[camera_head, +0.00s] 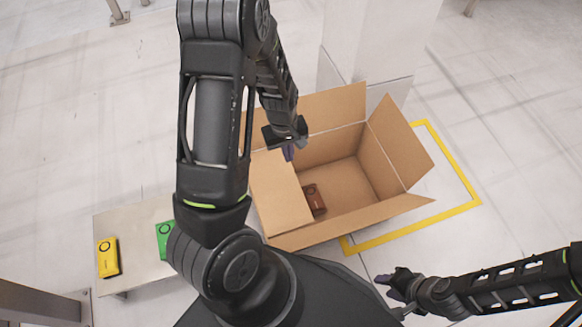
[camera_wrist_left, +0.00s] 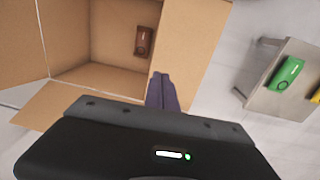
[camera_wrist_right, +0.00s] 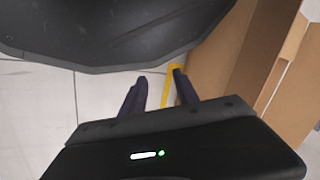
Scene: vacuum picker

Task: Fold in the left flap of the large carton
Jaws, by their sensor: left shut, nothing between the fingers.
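The large carton (camera_head: 345,172) stands open on the floor. Its left flap (camera_head: 280,192) leans inward over the left part of the opening; in the left wrist view the flap (camera_wrist_left: 200,45) is right of the fingers. The other flaps spread outward. A brown item (camera_head: 316,201) lies inside, beside the flap's inner edge. My left gripper (camera_head: 288,153) is shut and empty at the flap's far end; its fingers (camera_wrist_left: 162,92) overlap the flap's edge in view, and contact is unclear. My right gripper (camera_wrist_right: 158,90) is open and empty, near the carton's front right.
A low table (camera_head: 140,225) on the left holds a yellow item (camera_head: 108,257) and a green item (camera_head: 165,240), partly hidden by my left arm. Yellow tape (camera_head: 452,165) marks the floor around the carton. A white pillar (camera_head: 372,45) stands behind it. Floor on the right is clear.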

